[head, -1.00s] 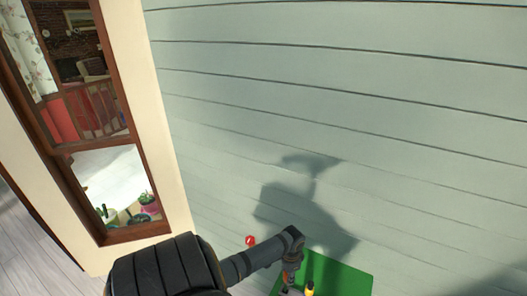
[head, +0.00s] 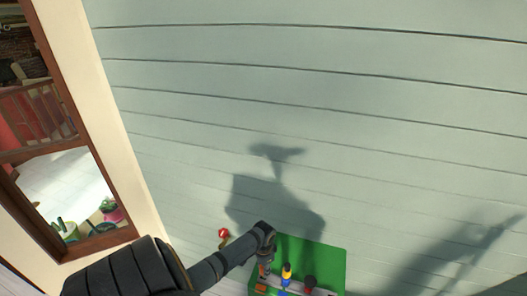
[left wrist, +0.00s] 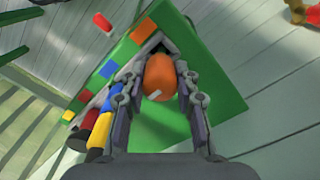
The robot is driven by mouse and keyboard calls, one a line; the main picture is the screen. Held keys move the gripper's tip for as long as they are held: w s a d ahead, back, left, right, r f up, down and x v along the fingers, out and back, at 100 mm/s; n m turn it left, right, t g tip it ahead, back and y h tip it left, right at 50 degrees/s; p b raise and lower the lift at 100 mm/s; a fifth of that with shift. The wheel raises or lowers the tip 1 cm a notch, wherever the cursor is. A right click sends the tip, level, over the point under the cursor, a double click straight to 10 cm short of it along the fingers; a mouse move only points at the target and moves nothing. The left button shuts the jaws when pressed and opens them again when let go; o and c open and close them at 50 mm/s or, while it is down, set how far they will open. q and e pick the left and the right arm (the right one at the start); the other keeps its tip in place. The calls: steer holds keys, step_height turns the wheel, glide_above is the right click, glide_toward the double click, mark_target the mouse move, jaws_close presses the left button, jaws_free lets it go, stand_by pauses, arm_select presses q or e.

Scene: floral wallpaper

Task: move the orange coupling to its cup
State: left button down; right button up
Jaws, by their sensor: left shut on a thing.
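My left gripper (left wrist: 158,78) is shut on the orange coupling (left wrist: 158,76), which sits between the two fingers in the left wrist view. In the head view the left gripper (head: 264,268) points down at the left part of a green board (head: 320,257); the orange piece there is small and partly hidden. I cannot tell whether the coupling touches the holder. My right gripper is not in view.
A yellow and blue piece (left wrist: 101,135) and a dark piece with red (left wrist: 83,138) stand at the holder's other end. A red piece (left wrist: 102,22) lies off the board, also seen in the head view (head: 223,233). Bare board lies beyond the gripper.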

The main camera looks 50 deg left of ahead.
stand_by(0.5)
arm_select(q)
steer(key=shift+p, duration=0.6)
stand_by(0.6)
steer(key=shift+f+b, duration=0.9)
steer(key=shift+f, duration=0.65)
steer(key=c, duration=0.9)
jaws_free()
steer(key=shift+r, duration=0.1)
